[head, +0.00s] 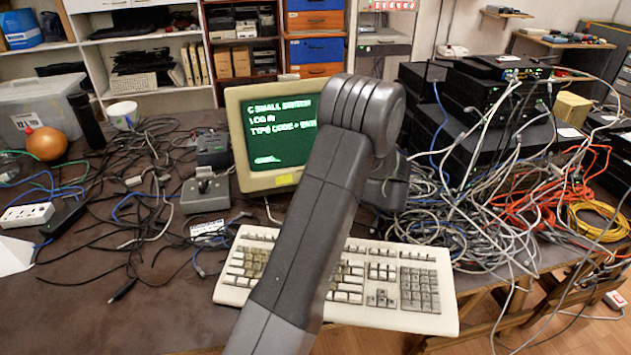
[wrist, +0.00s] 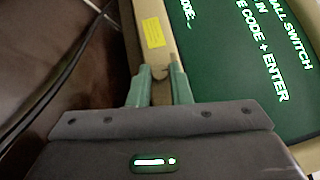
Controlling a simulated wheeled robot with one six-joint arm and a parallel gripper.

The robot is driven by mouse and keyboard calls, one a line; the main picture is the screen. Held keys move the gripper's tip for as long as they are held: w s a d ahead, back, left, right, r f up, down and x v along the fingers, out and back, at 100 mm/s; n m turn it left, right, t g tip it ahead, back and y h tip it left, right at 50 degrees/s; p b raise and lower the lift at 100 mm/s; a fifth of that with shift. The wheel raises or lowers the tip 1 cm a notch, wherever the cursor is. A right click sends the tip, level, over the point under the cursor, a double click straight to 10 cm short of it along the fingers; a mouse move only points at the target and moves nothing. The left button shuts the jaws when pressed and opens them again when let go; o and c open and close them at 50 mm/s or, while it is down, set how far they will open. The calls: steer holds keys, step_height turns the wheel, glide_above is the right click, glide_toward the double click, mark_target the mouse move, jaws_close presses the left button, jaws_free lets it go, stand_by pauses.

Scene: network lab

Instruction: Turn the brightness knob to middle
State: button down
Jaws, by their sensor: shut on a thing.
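The beige monitor (head: 231,135) stands behind the keyboard, its green screen lit with white text. My arm covers its right part in the head view. In the wrist view the monitor's bezel (wrist: 149,12) with a yellow label runs down to my gripper (wrist: 161,88). The two green fingers are shut on a small brownish knob (wrist: 160,92) at the bezel, one finger on each side. The knob's marking and how far it is turned cannot be made out. The knob and fingertips are hidden in the head view behind my arm.
A beige keyboard (head: 418,287) lies in front of the monitor, partly under my arm. Tangled cables and stacked black network boxes (head: 490,90) fill the right. A grey joystick box (head: 205,196) and loose black cables lie left. The front left table is mostly bare.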

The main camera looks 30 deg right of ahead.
steer(key=shift+m, duration=0.3)
steer(key=c, duration=1.3)
jaws_free()
steer(key=shift+s, duration=0.1)
steer(key=v, duration=1.3)
steer(key=shift+s+d+f, duration=0.15)
steer(key=shift+s+f, duration=0.15)
steer(key=x, duration=1.3)
steer(key=shift+w+a+r, duration=0.2)
steer(key=shift+w+r, duration=0.05)
steer(key=shift+w, duration=0.15)
